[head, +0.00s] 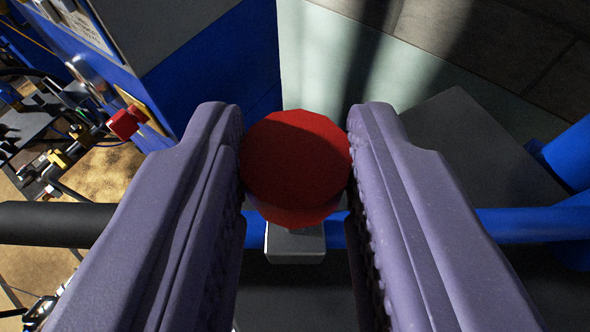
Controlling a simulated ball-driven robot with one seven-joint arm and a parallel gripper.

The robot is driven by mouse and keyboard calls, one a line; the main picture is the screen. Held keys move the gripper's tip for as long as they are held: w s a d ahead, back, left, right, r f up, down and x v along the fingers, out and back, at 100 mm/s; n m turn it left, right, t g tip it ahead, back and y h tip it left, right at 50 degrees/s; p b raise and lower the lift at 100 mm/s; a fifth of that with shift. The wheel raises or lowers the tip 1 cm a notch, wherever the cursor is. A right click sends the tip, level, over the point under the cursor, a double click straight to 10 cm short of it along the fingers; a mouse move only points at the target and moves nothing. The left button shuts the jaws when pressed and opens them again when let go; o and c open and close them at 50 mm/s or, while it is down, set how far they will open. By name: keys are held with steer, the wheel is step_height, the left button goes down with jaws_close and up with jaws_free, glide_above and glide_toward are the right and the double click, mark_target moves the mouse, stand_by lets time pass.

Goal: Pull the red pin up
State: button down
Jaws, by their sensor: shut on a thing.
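The red pin (295,165) shows in the head view as a round red knob, seen from above, near the middle. My gripper (296,160) has its two purple fingers on the left and right sides of the knob, touching it. It is shut on the red pin. Below the knob in the picture is a small grey metal block (295,245) on a blue bar (510,224). The pin's shaft is hidden under the knob, so I cannot tell how far up it stands.
A blue panel (215,80) stands behind on the left. A smaller red part (126,122) and cluttered fittings (60,160) lie farther left. A black grip (50,224) is at the left end of the bar. A dark grey plate (485,150) and blue tubing (572,150) are on the right.

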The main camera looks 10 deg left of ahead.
steer(key=c, duration=1)
jaws_free()
steer(key=shift+w+r, duration=0.1)
steer(key=shift+r, duration=0.25)
steer(key=shift+o, duration=1)
steer(key=shift+f, duration=0.15)
steer(key=b+v, duration=0.1)
steer(key=v, duration=0.6)
steer(key=shift+s+b, duration=0.35)
steer(key=shift+b, duration=0.05)
steer(key=shift+b, duration=0.65)
